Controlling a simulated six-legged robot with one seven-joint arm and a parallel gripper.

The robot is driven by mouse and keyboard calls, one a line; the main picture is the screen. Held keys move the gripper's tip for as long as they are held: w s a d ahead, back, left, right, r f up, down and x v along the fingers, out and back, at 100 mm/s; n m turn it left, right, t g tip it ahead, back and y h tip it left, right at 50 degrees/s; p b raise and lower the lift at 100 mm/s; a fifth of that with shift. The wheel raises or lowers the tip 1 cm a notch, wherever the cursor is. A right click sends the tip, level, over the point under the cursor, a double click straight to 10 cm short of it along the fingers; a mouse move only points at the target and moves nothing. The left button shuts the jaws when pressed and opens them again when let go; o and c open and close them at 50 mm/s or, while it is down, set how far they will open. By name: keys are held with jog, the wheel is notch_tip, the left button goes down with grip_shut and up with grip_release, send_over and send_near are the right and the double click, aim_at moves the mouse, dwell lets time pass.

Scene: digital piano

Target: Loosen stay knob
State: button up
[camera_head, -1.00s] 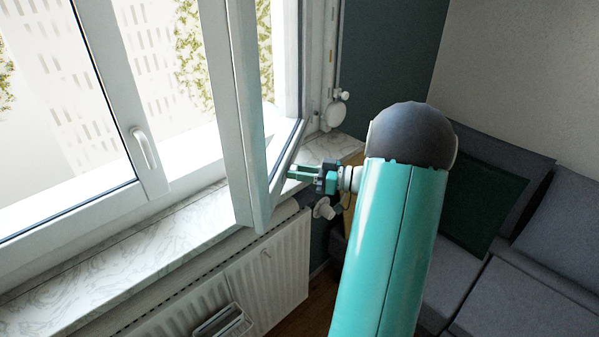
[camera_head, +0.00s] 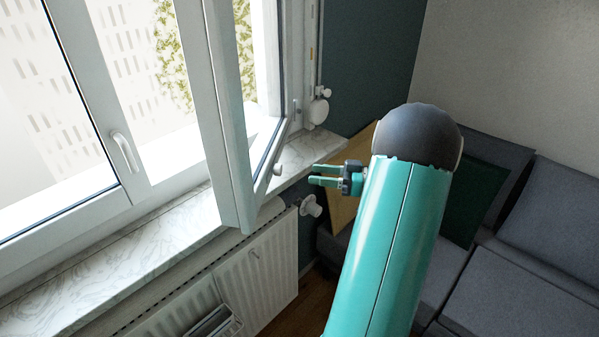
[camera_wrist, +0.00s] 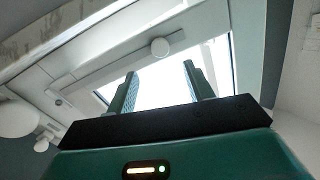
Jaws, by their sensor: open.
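The open window sash (camera_head: 232,150) stands out over the marble sill.
A radiator (camera_head: 255,270) is below the sill (camera_head: 130,240), with a white valve (camera_head: 311,206) under my gripper. A round white fitting (camera_head: 318,110) is on the wall behind. A grey sofa (camera_head: 510,260) is at right. The other window's handle (camera_head: 125,152) is at left.

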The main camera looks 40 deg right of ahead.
jog(key=v, duration=0.4)
dwell(0.6)
